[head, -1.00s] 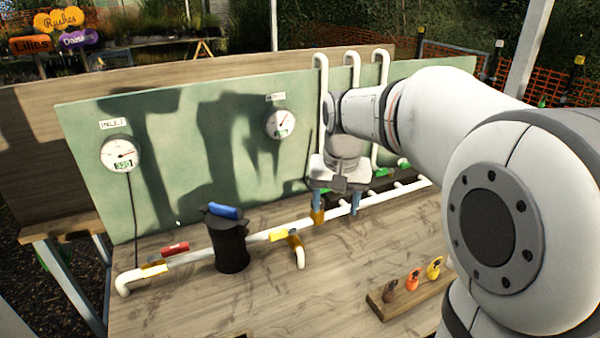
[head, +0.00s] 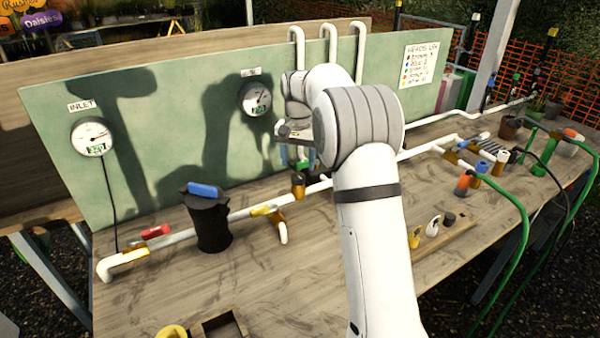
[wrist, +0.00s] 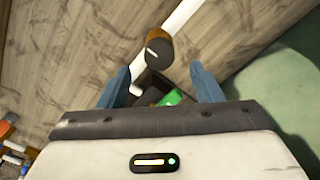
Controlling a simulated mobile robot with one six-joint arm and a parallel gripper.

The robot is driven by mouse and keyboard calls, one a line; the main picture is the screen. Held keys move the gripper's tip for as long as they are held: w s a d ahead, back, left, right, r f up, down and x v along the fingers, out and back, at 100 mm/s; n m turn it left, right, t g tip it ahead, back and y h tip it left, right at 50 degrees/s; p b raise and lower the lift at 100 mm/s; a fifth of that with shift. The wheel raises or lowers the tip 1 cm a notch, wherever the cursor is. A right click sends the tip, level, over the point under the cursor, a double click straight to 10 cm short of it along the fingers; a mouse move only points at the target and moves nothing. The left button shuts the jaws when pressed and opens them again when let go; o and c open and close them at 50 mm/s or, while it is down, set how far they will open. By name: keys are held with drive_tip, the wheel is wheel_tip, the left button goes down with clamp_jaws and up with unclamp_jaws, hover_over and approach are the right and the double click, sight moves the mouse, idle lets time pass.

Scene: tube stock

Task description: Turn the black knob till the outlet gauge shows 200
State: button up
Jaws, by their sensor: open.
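The black knob (head: 298,180) sits on a brass body on the white pipe, in front of the green panel. In the wrist view the knob (wrist: 158,47) shows a pale mark on its dark end. My gripper (head: 293,162) is open just above the knob. In the wrist view its blue fingers (wrist: 160,70) are spread, and the knob lies beyond their tips, not clearly between them. The outlet gauge (head: 255,98) hangs on the panel, left of my gripper. Its needle points up and right; its green readout is too small to read surely.
The inlet gauge (head: 91,137) is at the panel's left. A black canister (head: 208,222) with a blue handle, a red lever (head: 155,231) and a yellow lever (head: 265,209) stand along the pipe. A wooden rack (head: 445,240) is right of my arm. The front table is mostly clear.

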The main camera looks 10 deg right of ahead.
sight(298, 175)
drive_tip(key=shift+f, duration=2.35)
drive_tip(key=c, duration=1)
